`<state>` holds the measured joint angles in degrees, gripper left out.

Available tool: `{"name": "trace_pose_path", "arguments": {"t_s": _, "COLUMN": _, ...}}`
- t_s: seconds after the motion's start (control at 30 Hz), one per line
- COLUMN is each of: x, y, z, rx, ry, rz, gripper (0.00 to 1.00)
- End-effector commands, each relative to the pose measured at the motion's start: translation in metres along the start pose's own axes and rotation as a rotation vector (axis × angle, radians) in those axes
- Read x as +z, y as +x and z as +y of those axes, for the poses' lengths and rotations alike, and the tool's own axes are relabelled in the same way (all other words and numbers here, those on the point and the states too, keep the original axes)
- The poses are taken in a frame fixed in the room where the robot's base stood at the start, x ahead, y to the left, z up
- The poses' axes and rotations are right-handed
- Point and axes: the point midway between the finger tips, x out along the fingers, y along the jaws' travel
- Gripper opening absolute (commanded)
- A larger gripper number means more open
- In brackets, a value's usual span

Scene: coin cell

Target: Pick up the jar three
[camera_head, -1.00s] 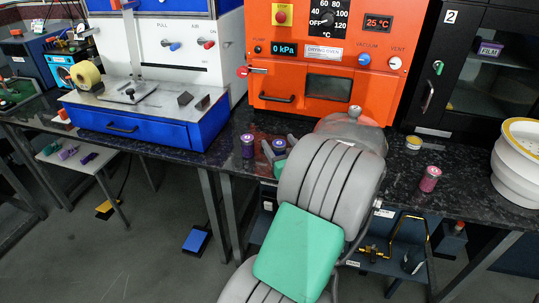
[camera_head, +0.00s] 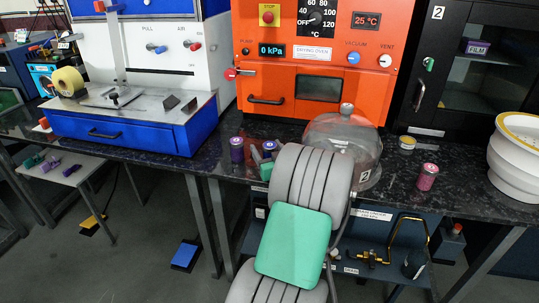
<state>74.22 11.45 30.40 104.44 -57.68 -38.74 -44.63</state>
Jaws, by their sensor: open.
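Two purple jars stand on the dark speckled counter below the blue-and-white machine and the orange oven: a left one (camera_head: 237,152) and a right one (camera_head: 270,147). A pink jar (camera_head: 427,177) stands apart at the right. No jar's number is readable, so I cannot tell which is jar three. My gripper (camera_head: 258,158) is open, low over the counter beside the right purple jar, with a grey finger between the two purple jars. My grey arm with a green panel hides most of the gripper. I cannot tell whether a finger touches a jar.
A glass dome (camera_head: 345,132) stands right behind my arm. A small yellow-rimmed dish (camera_head: 407,143) and a white bowl-like vessel (camera_head: 517,165) are at the right. The orange oven (camera_head: 310,85) and blue drawer unit (camera_head: 125,135) close off the back. Counter around the pink jar is clear.

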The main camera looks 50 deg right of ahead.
Motion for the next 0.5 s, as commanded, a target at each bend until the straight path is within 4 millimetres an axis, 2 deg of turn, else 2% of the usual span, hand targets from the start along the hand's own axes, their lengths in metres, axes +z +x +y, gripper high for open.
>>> {"name": "trace_pose_path", "arguments": {"t_s": 0.1, "x": 0.0003, "y": -0.0004, "z": 0.0003, "rx": 0.001, "ry": 0.0, "rz": 0.0, "gripper": 0.67}}
{"name": "trace_pose_path", "arguments": {"t_s": 0.5, "x": 0.0003, "y": -0.0007, "z": 0.0001, "rx": 0.0, "ry": -0.001, "rz": 0.0, "gripper": 0.35}}
